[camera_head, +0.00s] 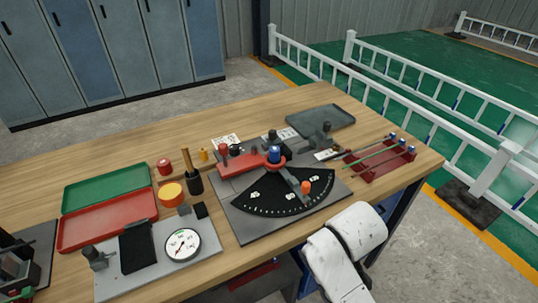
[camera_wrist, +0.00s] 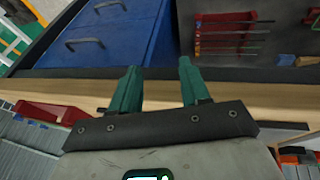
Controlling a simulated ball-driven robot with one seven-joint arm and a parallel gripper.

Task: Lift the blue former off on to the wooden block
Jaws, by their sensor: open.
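The blue former (camera_head: 274,154) stands upright on the pivot of a bending plate, in a red-orange collar beside a red block. The bending plate (camera_head: 240,222) carries a black fan-shaped scale (camera_head: 270,201). I cannot pick out the wooden block in either view. My gripper (camera_wrist: 159,78) shows in the wrist view with its two teal fingers wide apart and nothing between them. It is by the bench's front edge, away from the former. In the head view my white arm is at the lower right, and the gripper itself does not show.
Left of the plate are a dial gauge (camera_head: 182,244), a red tray (camera_head: 107,221) and a green tray (camera_head: 107,187). A red rack with rods (camera_head: 380,158) is at the right, a grey tray (camera_head: 320,117) behind. Blue drawers (camera_wrist: 115,35) sit below the bench edge.

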